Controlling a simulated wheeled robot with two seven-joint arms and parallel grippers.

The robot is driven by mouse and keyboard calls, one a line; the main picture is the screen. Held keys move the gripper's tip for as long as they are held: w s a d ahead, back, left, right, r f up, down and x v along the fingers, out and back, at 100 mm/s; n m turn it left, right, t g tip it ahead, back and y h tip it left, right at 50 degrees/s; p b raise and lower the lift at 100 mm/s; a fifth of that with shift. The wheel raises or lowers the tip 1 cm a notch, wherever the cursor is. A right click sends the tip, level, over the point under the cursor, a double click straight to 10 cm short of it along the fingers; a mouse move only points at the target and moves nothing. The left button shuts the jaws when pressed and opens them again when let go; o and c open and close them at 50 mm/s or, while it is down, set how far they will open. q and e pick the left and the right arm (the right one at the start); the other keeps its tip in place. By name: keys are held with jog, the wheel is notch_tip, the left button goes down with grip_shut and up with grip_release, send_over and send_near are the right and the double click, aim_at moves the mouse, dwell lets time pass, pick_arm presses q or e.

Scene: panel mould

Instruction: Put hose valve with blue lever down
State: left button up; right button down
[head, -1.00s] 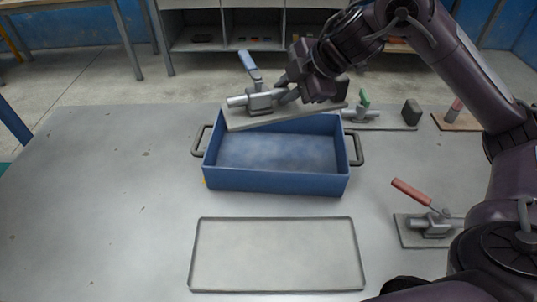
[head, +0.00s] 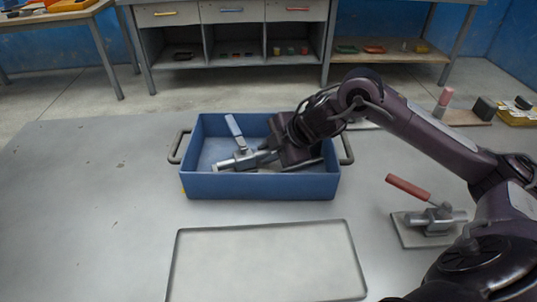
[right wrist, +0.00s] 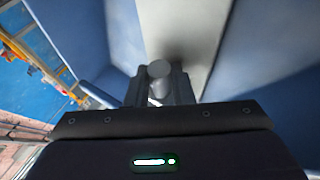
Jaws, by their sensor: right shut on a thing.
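The hose valve with the blue lever (head: 236,132) is inside the blue crate (head: 262,187), on its grey base plate, with the lever standing up and leaning left. My right gripper (head: 272,152) reaches down into the crate and is shut on the valve's metal part. In the right wrist view the fingers (right wrist: 160,88) close around a grey round part (right wrist: 158,70) above the pale plate, with blue crate walls on both sides. Whether the plate touches the crate floor is hard to tell. My left gripper is not in view.
An empty grey tray (head: 268,226) lies in front of the crate. A valve with a red lever (head: 408,187) stands on its plate at the right. Another board with a pink-handled piece (head: 444,102) is at the back right. The left of the table is clear.

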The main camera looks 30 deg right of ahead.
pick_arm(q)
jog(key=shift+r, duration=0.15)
pick_arm(e)
jog(key=shift+f, duration=0.1)
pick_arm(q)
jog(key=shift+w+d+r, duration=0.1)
pick_arm(e)
jog(key=shift+f, duration=0.15)
jog(key=c, duration=1.3)
grip_release()
jog(key=shift+o, duration=0.2)
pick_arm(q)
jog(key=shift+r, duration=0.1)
